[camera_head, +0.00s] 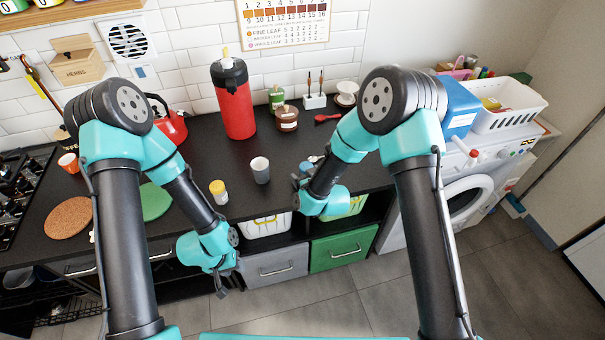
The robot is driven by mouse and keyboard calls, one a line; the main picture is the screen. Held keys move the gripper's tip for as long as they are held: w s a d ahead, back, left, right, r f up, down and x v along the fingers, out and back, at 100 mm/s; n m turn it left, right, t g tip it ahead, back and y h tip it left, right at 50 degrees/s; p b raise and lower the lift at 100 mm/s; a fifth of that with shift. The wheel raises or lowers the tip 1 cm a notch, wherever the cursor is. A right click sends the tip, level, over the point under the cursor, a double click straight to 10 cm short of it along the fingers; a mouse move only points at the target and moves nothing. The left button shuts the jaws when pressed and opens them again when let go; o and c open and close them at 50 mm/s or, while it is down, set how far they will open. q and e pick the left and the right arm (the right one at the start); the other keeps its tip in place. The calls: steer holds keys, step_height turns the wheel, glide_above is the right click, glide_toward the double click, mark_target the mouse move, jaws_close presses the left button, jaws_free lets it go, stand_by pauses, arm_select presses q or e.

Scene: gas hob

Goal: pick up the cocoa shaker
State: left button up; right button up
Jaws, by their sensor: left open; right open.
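No label reading cocoa is legible, so I cannot tell for sure which container is the cocoa shaker. A small pale jar with a yellow lid (218,193) stands upright near the counter's front edge. A brown lidded jar (287,118) with a pale label stands further back. My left gripper (221,288) is open and empty, hanging in front of the counter, below and apart from the yellow-lidded jar. My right gripper (299,187) is open, near the counter's front edge, right of a grey cup; its fingers are small and partly hidden.
A tall red flask (234,100), a red kettle (171,127) and a green-labelled jar (276,98) stand behind. A cork mat (69,217) and green mat (154,202) lie left. Counter between flask and cup is clear.

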steer(key=shift+c, duration=0.4)
steer(key=c, duration=0.9)
